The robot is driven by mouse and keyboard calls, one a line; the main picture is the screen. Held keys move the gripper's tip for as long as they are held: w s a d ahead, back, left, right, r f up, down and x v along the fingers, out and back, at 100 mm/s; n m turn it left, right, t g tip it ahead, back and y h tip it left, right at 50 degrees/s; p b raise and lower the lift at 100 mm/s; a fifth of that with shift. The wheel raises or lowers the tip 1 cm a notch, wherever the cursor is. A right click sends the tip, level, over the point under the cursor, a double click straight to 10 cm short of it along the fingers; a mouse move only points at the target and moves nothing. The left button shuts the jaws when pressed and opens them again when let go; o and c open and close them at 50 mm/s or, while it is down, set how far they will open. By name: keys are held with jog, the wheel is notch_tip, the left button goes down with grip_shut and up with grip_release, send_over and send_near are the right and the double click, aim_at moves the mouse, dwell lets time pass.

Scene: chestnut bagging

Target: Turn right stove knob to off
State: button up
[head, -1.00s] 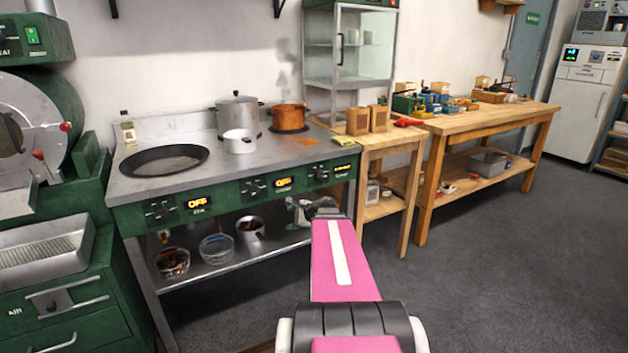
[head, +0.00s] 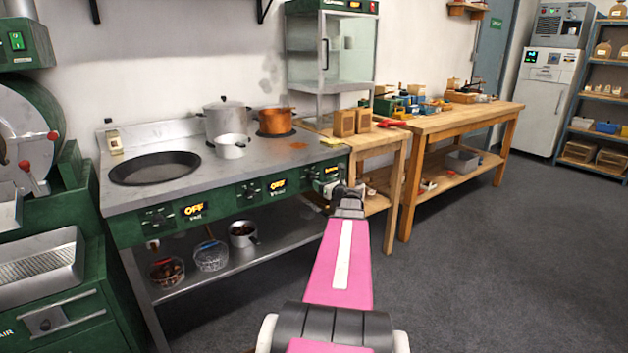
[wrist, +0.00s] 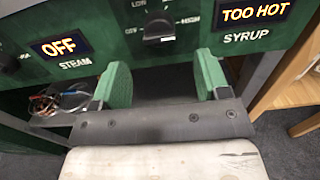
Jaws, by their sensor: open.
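The stove (head: 120,195) has a green front panel with several black knobs. The right stove knob (wrist: 158,28) is black, marked with LOW and HIGH; beside it a display (wrist: 254,14) reads TOO HOT above SYRUP. My gripper (wrist: 162,74) is open and empty, its two green fingers just below the knob in the wrist view and apart from it in the picture. How close they are in depth I cannot tell.
The STEAM display (wrist: 66,46) reads OFF, as does the left display (head: 194,210). Floor at right is clear.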

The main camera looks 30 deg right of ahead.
aim_at(315, 178)
jog(key=w, duration=0.6)
jog(key=shift+w+a, duration=0.3)
jog(key=shift+w, duration=0.05)
jog(key=c, duration=0.9)
